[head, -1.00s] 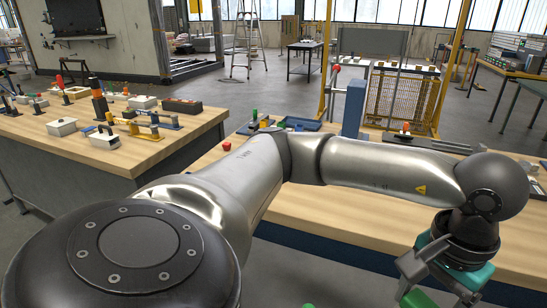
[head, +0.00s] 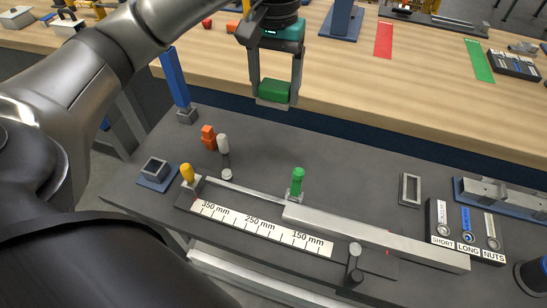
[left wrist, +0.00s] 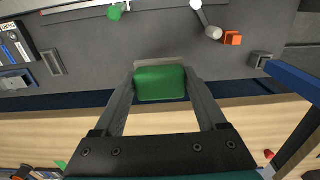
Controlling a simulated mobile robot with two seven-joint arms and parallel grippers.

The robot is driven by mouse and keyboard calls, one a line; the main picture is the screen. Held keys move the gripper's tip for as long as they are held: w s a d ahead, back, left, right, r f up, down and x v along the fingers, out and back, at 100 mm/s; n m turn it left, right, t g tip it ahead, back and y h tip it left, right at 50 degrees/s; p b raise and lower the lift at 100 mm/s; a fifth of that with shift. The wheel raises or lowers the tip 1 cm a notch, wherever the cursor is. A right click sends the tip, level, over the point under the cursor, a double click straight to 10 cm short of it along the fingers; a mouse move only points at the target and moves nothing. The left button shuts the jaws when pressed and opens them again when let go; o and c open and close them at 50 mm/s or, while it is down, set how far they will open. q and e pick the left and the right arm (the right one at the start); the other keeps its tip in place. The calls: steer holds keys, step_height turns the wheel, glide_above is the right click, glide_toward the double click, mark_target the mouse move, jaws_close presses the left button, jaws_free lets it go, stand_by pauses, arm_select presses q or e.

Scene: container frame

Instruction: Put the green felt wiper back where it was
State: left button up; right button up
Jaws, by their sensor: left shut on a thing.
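My left gripper (head: 274,97) is shut on the green felt wiper (head: 275,90), a green block with a pale strip along its lower edge. It holds the wiper in the air, in front of the wooden bench's near edge and behind the grey table in the head view. In the left wrist view the wiper (left wrist: 160,83) sits between the two fingers. On the grey table are a small open square holder on a blue base (head: 156,171) at the left and an empty rectangular grey frame (head: 410,188) at the right. My right gripper is not in view.
The grey table (head: 330,160) carries a measuring rail with a green knob (head: 298,180), a yellow knob (head: 187,172), an orange block (head: 208,134) and a labelled SHORT, LONG, NUTS box (head: 466,245). A blue post (head: 174,82) stands at left. Red (head: 383,40) and green (head: 479,60) strips mark the wooden bench.

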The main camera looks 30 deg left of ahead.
arm_select(q)
steer(key=b, duration=0.3)
glide_above(275, 163)
step_height(275, 163, down, 14)
steer(key=shift+s+r, duration=0.1)
step_height(275, 163, down, 5)
steer(key=shift+f, duration=0.15)
steer(key=shift+f+b, duration=0.2)
steer(key=shift+b, duration=0.2)
steer(key=o, duration=1.2)
steer(key=shift+o, duration=0.2)
steer(key=shift+r, duration=0.15)
